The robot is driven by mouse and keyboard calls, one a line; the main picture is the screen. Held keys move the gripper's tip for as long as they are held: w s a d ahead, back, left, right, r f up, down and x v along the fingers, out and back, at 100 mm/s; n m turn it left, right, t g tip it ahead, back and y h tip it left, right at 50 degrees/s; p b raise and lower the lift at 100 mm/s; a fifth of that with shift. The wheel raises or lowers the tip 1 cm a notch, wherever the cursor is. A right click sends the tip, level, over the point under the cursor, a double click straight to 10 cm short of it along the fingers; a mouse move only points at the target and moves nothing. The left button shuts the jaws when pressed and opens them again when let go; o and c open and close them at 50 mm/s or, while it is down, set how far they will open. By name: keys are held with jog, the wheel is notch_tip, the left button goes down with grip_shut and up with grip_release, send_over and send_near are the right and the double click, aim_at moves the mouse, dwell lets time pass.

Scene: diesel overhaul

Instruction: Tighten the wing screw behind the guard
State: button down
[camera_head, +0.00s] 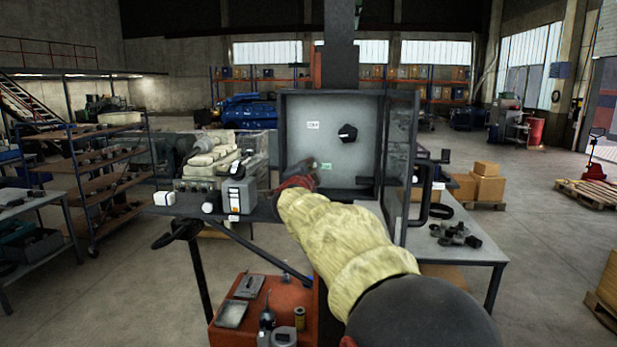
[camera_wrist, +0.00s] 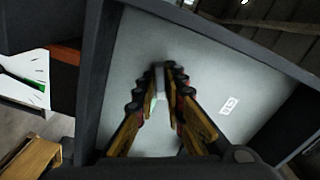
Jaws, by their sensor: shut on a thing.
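A grey box (camera_head: 284,120) stands open on the bench, with a pale back panel (camera_head: 360,95). The guard, a dark-framed see-through door (camera_head: 401,150), is swung open at its right. My gripper (camera_head: 312,168) reaches into the lower left of the box; my pale-sleeved arm hides part of the opening. In the wrist view my gripper's fingers (camera_wrist: 166,76) are closed around a small pale grey upright piece, seemingly the wing screw (camera_wrist: 159,84), in front of the panel. Its base is hidden, and I cannot tell how tight it sits.
A black knob (camera_head: 347,133) sits on the panel, right of and above my gripper. A white label (camera_head: 313,125) and a green label (camera_head: 326,166) are on the panel. A grey machine unit (camera_head: 240,190) stands left of the box. Loose dark parts (camera_head: 455,234) lie at the right.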

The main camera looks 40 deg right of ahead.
jog(key=shift+m, duration=0.7)
jog(key=shift+f+m+b, duration=0.2)
jog(key=shift+m+b, duration=0.9)
jog(key=shift+b, duration=0.05)
jog(key=c, duration=2.1)
grip_release()
jog(key=shift+r, duration=0.25)
jog(key=shift+c, duration=0.2)
jog(key=o, duration=0.5)
jog(key=shift+c, duration=0.2)
jog(key=shift+v, duration=2.25)
